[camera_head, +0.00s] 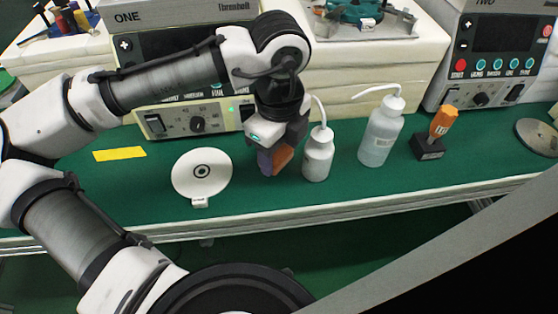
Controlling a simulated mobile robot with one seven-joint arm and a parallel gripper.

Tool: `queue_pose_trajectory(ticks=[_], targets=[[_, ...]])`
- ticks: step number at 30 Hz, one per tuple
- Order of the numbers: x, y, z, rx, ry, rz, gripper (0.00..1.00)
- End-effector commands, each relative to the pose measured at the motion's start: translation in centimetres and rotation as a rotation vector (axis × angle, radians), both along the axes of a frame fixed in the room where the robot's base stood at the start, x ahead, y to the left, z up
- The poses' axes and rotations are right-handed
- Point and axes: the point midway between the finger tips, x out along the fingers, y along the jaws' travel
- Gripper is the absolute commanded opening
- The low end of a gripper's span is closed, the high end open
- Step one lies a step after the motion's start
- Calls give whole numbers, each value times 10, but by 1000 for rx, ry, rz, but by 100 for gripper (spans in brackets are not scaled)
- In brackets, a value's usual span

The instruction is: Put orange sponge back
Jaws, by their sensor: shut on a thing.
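My gripper (274,160) is shut on the orange sponge (284,157), low over the green bench top and just left of the small white squeeze bottle. The jaws hide part of the sponge, and a dark bluish piece shows beside it at the jaws. I cannot tell whether the sponge touches the bench.
A round white plate (187,184) lies to the left, with a yellow strip (120,154) beyond it. The small bottle (318,159), a larger wash bottle (379,138) and an orange-handled tool (439,124) in a black base stand to the right. Machine ONE (155,124) is behind.

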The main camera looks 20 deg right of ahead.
Motion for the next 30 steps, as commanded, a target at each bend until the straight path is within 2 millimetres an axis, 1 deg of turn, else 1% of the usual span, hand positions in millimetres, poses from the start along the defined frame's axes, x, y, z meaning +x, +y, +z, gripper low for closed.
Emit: queue_pose_trajectory(ticks=[1,3,6,19,20,24,30], targets=[[-1,1,-10,1,2,-1,30],[0,0,-21,2,1,0,30],[0,0,-32,2,1,0,30],[0,0,-38,-1,2,-1,30],[0,0,-37,0,1,-1,58],[0,0,-37,0,0,-1,76],[0,0,-37,0,0,0,77]])
